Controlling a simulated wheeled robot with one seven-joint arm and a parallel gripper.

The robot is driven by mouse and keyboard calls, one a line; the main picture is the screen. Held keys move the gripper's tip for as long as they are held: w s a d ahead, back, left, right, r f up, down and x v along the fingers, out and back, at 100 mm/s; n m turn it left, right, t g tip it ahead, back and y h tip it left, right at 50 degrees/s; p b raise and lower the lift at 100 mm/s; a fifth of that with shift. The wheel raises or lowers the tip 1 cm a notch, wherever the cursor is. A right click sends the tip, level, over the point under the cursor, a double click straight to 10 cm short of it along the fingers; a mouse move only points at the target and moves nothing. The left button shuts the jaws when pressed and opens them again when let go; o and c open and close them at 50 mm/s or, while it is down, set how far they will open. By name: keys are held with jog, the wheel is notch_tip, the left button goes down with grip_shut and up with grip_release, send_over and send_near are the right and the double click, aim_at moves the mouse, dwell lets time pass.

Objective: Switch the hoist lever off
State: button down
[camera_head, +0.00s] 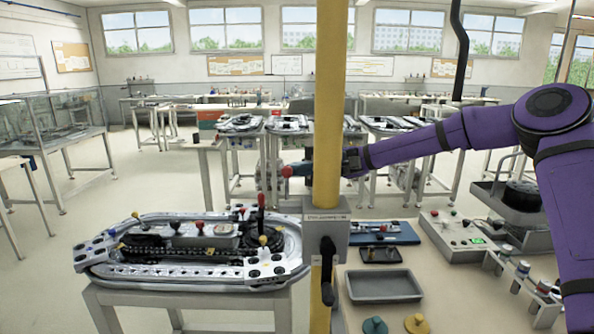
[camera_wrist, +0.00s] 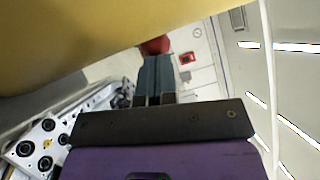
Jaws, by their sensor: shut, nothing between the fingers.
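A yellow post (camera_head: 330,110) stands in the middle of the head view and fills the top left of the wrist view (camera_wrist: 70,35). A grey box (camera_head: 340,234) with a label plate is on it. Which lever is the hoist's, I cannot tell. A red ball (camera_head: 287,171) shows at the fingertips; contact is unclear.
An oval track machine (camera_head: 180,272) with several coloured knobs stands left of the post. Right of it are a grey tray (camera_head: 384,286), a blue board (camera_head: 385,232) and a control panel (camera_head: 460,236). The floor at far left is open.

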jog(key=shift+s+r, duration=0.1)
jog(key=shift+s+r+n+h, duration=0.25)
jog(key=shift+s+r+n, duration=0.2)
jog(key=shift+s, duration=0.15)
jog(key=shift+s+r+n+h, duration=0.25)
jog(key=shift+s+r+n, duration=0.15)
jog(key=shift+s, duration=0.2)
